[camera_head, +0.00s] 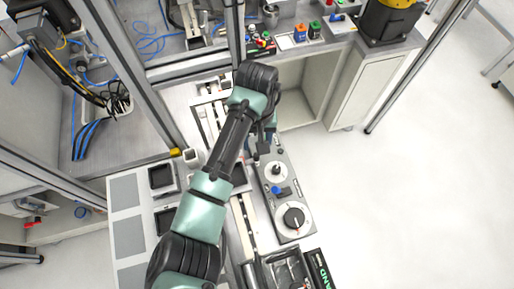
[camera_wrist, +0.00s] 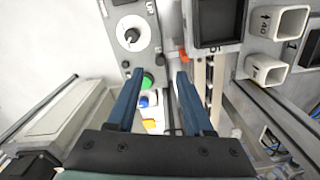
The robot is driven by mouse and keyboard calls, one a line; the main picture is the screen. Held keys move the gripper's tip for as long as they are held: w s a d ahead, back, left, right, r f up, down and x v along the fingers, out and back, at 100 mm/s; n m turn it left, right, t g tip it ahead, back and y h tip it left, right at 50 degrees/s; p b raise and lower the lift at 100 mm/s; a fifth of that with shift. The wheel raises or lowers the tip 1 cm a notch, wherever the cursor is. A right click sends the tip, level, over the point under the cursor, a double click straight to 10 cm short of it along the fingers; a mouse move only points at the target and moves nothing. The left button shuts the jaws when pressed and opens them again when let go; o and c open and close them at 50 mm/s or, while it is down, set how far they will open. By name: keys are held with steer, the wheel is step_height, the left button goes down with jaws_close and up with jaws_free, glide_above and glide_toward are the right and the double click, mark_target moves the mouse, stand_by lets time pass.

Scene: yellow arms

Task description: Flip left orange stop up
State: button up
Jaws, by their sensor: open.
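A small orange piece (camera_wrist: 183,55), which looks like an orange stop, shows in the wrist view at the edge of the light rail track. It lies just beyond the tip of my gripper's right finger, apart from it as far as I can tell. Only one such piece is clear, and whether it is up or down is too small to tell. My gripper (camera_wrist: 157,76) is open and empty, its two blue fingers spread above the bench. In the head view my arm mostly hides the gripper and the track beneath it.
A grey control panel (camera_head: 284,193) with a dial lies beside the track. The wrist view shows green (camera_wrist: 148,82) and blue (camera_wrist: 143,101) buttons between the fingers. Black trays and white square holders (camera_wrist: 265,68) stand right of the track. Open floor lies right in the head view.

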mark_target(256, 155)
step_height(256, 155, down, 8)
steer(key=shift+w+a+r+p, duration=0.1)
steer(key=shift+w+r+p, duration=0.1)
steer(key=shift+p, duration=0.1)
steer(key=shift+c, duration=0.2)
jaws_close()
steer(key=shift+r, duration=0.1)
stand_by(1.1)
